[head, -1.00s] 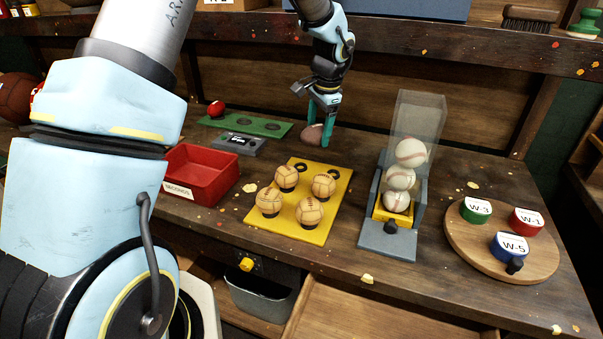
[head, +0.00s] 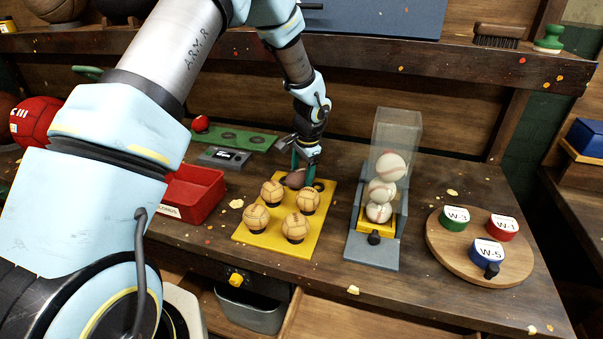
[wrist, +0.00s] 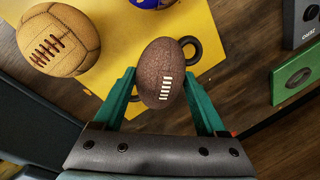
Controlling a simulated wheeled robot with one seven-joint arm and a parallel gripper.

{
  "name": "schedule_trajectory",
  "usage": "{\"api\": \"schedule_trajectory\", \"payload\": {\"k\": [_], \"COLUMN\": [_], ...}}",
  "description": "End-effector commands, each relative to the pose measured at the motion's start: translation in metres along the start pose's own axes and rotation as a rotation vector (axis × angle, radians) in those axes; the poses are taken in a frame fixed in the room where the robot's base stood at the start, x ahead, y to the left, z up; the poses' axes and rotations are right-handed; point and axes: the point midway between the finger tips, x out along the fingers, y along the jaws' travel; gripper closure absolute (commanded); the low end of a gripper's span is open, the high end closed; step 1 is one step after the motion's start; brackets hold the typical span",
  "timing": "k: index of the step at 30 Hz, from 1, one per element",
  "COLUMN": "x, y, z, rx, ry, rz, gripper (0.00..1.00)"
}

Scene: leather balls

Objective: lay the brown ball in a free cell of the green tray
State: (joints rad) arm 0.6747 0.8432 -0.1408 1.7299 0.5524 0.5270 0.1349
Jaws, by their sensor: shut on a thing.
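The brown ball (head: 295,178) is football-shaped with white laces. My gripper (head: 303,170) is shut on it, over the back edge of the yellow board. In the wrist view the ball (wrist: 160,72) sits between the two teal fingers. The green tray (head: 262,143) lies at the back left of the bench. A red ball (head: 200,123) is in its left end, and two dark round cells to the right look empty. A corner of a green thing (wrist: 297,75), probably the tray, shows at the right of the wrist view.
The yellow board (head: 262,238) holds several tan balls (head: 272,193), with a bare black ring (head: 318,184) at the back. A grey block (head: 224,157) stands before the green tray. A red bin (head: 195,195) is at left, a clear chute of baseballs (head: 397,130) at right.

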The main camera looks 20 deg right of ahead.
Motion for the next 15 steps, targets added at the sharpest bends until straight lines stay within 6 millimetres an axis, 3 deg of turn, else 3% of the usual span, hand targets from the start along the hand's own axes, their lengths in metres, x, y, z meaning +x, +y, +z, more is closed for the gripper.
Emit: {"api": "schedule_trajectory", "payload": {"k": [2, 3, 9, 15], "x": [0.0035, 0.0025, 0.002, 0.0018], "y": [0.0006, 0.0004, 0.0004, 0.0004], "z": [-0.0001, 0.0, 0.0001, 0.0], "rx": [0.0, 0.0, 0.0, 0.0], "ry": [0.0, 0.0, 0.0, 0.0], "rz": [0.0, 0.0, 0.0, 0.0], "gripper": [0.97, 0.23, 0.0, 0.0]}}
